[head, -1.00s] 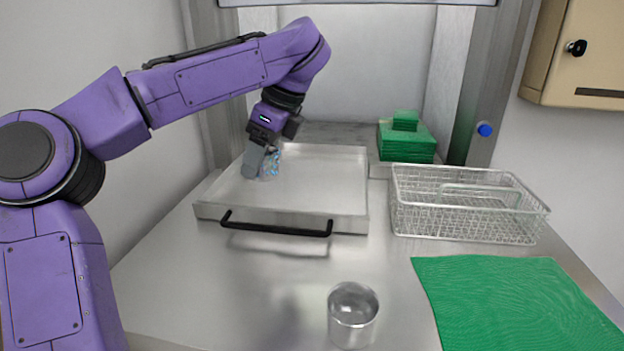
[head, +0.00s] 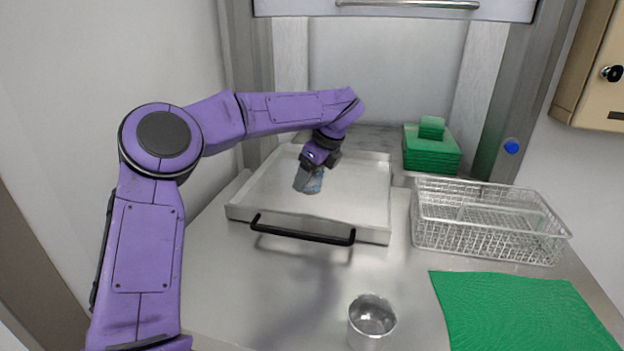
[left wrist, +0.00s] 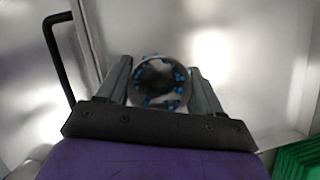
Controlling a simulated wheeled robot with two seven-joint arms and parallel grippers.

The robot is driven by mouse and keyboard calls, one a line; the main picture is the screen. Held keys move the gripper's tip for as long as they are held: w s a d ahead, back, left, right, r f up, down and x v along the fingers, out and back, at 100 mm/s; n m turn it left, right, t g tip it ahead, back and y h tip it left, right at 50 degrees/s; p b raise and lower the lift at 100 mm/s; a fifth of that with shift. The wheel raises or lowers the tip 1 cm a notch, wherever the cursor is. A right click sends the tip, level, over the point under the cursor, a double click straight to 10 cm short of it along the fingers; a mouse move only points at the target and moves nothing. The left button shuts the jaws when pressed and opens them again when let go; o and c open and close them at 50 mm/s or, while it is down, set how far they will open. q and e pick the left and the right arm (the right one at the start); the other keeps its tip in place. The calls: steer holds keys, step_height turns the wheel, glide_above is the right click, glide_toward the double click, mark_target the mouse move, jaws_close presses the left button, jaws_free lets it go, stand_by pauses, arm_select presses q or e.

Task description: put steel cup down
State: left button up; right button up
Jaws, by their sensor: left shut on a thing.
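My left gripper (head: 308,182) is over the shallow steel tray (head: 283,212), left of its middle. It is shut on a small round cup with blue marks (head: 315,184). In the left wrist view this cup (left wrist: 160,84) sits between both fingers, with its dark round opening facing the camera. The fingers hide much of its side in the head view. I cannot tell whether its bottom touches the tray. A plain, shiny steel cup (head: 372,322) stands upright on the steel counter at the front, apart from the gripper. My right gripper is not in view.
The tray has a black bar handle (head: 303,233) on its front. A wire basket (head: 490,222) stands right of the tray, with a green cloth (head: 520,312) in front. A green stack (head: 431,150) stands behind. The counter (head: 250,280) before the tray is clear.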

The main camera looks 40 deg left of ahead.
mark_target(312, 203)
arm_select(q)
steer(key=shift+w+a+f+p, duration=0.2)
steer(key=shift+w+f, duration=0.2)
steer(key=shift+f, duration=0.05)
steer(key=shift+w+a+f+p, duration=0.15)
steer(key=shift+w+f+p, duration=0.05)
steer(key=shift+w+f, duration=0.25)
steer(key=shift+d+f+p, duration=0.2)
steer(key=shift+f+p, duration=0.85)
steer(key=shift+f, duration=0.15)
steer(key=shift+s+f, duration=0.1)
steer(key=shift+f, duration=0.2)
steer(key=shift+a+f+b, duration=0.15)
steer(key=shift+f+b, duration=0.1)
steer(key=shift+b, duration=0.1)
steer(key=o, duration=1.2)
steer(key=shift+r, duration=0.1)
steer(key=shift+c, duration=0.2)
